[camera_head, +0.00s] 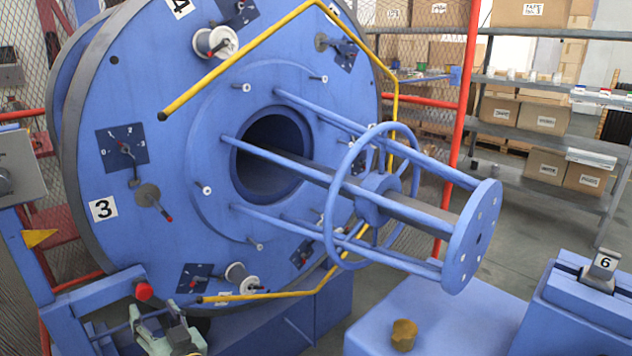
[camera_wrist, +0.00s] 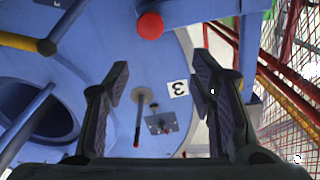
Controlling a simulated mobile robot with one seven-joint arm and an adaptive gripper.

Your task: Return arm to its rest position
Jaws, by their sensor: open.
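My gripper (camera_head: 165,330) shows at the bottom left of the head view, low in front of the blue strander disc (camera_head: 160,70). In the wrist view my gripper (camera_wrist: 160,82) has its two dark fingers spread wide apart, with nothing between them. Beyond the fingers, the disc's face shows the number 3 label (camera_wrist: 178,88) and a spindle with a dark, red-tipped end (camera_wrist: 138,125). The rest of my arm is mostly out of view.
A red knob (camera_head: 144,291) sits on a blue frame close to my gripper; it also shows in the wrist view (camera_wrist: 150,25). A yellow bent bar (camera_head: 240,60) crosses the disc. A blue tubular cage (camera_head: 400,210) sticks out to the right. Shelves with boxes (camera_head: 540,120) stand behind.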

